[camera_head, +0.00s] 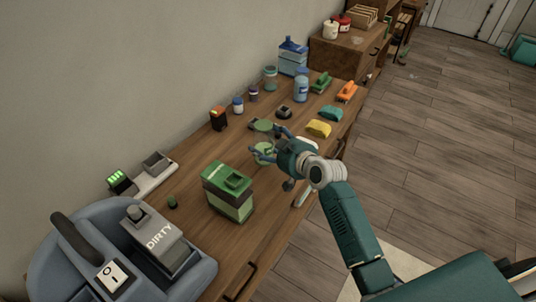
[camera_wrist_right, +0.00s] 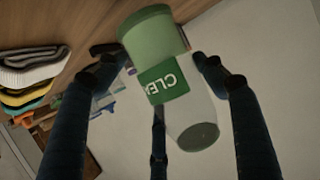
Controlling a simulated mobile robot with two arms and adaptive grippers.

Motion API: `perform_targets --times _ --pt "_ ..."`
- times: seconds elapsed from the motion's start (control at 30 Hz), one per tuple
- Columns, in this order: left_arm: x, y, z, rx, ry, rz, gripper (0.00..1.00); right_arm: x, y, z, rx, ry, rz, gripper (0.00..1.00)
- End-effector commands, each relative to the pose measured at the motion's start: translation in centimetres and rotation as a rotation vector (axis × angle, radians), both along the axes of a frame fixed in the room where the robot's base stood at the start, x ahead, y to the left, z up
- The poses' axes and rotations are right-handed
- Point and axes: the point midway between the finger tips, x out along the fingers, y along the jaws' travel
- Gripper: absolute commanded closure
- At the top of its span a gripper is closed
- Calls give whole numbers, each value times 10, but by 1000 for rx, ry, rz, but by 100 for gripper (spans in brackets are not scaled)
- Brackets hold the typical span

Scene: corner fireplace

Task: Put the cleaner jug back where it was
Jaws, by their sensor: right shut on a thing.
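The cleaner jug (camera_wrist_right: 165,85) is a clear bottle with a green label, lettering that starts "CLEA", and a green end. In the right wrist view it lies tilted between the fingers of my right gripper (camera_wrist_right: 160,75). In the head view my right gripper (camera_head: 266,146) is shut on the jug (camera_head: 264,152) above the wooden bench (camera_head: 260,235), behind the green box. The fingers and wrist partly hide the jug. I cannot tell whether it touches the bench. My left gripper is not in view.
A green box (camera_head: 240,208) stands near the jug, with a small dark green cap (camera_head: 172,202) to its left. A grey-blue machine with a "DIRTY" tank (camera_head: 155,235) fills the lower left.

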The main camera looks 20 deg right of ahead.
Motion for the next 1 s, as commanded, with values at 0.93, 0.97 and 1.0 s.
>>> perform_targets --times 0.93,0.97,1.0 --pt "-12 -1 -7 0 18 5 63 0 0 -53 0 0 0 12" --pt "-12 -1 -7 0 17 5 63 0 0 -53 0 0 0 12" --pt "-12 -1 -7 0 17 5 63 0 0 -53 0 0 0 12"
